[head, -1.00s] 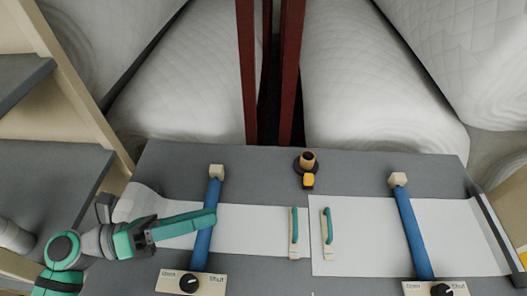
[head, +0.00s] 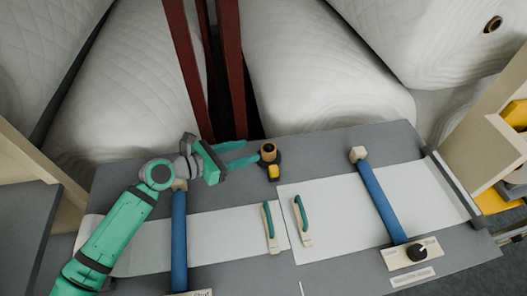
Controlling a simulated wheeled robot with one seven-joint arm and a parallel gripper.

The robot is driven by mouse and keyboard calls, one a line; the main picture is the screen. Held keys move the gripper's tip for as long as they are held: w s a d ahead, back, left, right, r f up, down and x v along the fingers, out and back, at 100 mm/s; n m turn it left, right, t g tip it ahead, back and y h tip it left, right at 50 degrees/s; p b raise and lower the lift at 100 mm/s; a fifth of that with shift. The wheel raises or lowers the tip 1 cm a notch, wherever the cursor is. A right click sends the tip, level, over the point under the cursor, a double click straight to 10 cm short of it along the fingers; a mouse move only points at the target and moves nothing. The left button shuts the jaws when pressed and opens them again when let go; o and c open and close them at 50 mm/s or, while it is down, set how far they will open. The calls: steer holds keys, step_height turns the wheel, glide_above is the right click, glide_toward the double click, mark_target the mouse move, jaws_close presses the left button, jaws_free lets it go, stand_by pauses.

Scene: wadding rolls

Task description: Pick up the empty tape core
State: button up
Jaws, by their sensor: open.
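A small brown hollow cylinder (head: 268,149), which looks like the empty tape core, stands upright on a dark round base near the back edge of the grey table (head: 330,145). My gripper (head: 250,152) comes in from the left with its two green fingers pointing right at the core. The fingers are apart and empty. Their tips are close to the core's left side; I cannot tell whether they touch or overlap it.
Blue bars (head: 380,203) and teal-handled tools (head: 301,219) lie over white sheets (head: 330,215). Red posts (head: 230,75) and large white rolls (head: 320,70) stand behind the table.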

mark_target(266, 150)
steer(key=shift+m+g, duration=0.3)
steer(key=shift+m, duration=0.2)
steer(key=x, duration=0.8)
steer(key=shift+s+d, duration=0.3)
steer(key=shift+s, duration=0.1)
steer(key=shift+x, duration=2.3)
steer(key=shift+r, duration=0.1)
steer(key=c, duration=0.8)
